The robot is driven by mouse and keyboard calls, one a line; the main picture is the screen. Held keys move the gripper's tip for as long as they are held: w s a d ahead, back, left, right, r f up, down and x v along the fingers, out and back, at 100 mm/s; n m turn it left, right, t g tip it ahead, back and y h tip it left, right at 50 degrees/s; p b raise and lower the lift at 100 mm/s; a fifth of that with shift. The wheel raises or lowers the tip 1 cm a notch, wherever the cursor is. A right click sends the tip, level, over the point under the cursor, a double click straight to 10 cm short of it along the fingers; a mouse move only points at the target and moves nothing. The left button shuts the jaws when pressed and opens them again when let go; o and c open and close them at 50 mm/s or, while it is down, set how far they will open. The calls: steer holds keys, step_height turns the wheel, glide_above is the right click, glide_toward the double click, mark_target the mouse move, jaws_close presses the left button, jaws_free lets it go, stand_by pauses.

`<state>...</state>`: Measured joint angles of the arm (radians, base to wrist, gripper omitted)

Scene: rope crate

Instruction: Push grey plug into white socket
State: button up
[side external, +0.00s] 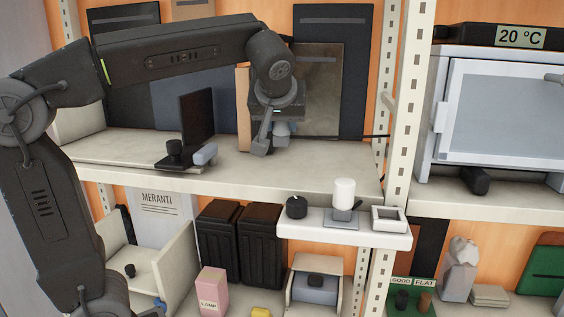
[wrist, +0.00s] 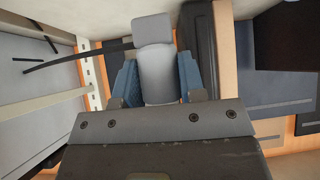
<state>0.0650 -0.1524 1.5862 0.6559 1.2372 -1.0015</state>
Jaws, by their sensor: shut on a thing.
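My gripper (side external: 273,137) hangs over the upper shelf board, pointing down in the side view. In the wrist view my gripper (wrist: 158,82) has its blue finger pads shut on the grey plug (wrist: 153,32), a blocky piece with a wider end beyond the pads. A black cable (wrist: 80,56) runs from near the plug's far end to the left. In the side view the plug is mostly hidden by the fingers. I cannot identify the white socket for certain; a white open square frame (side external: 376,224) lies on the small lower ledge.
A white cylinder on a grey base (side external: 344,193) and a black knob (side external: 297,207) stand on the ledge. A black stand (side external: 197,125) is left of my gripper. A pale upright post (side external: 398,130) and a white cabinet (side external: 500,112) are to the right. The shelf front is mostly bare.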

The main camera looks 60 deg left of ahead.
stand_by(0.4)
step_height(320, 180, up, 5)
steer(key=shift+r, duration=0.1)
steer(key=s+d+m, duration=0.1)
steer(key=s+d, duration=0.1)
steer(key=d, duration=1)
steer(key=s+d, duration=0.2)
steer(key=d, duration=1)
step_height(320, 180, down, 12)
steer(key=shift+w+f+t, duration=0.15)
steer(key=shift+f+t, duration=0.1)
steer(key=shift+t, duration=0.05)
steer(key=shift+w+d, duration=0.1)
steer(key=shift+w+a, duration=0.5)
steer(key=shift+w, duration=1.4)
steer(key=shift+w+a, duration=0.45)
steer(key=shift+w, duration=1.5)
steer(key=shift+w+a, duration=0.5)
steer(key=shift+w, duration=1.4)
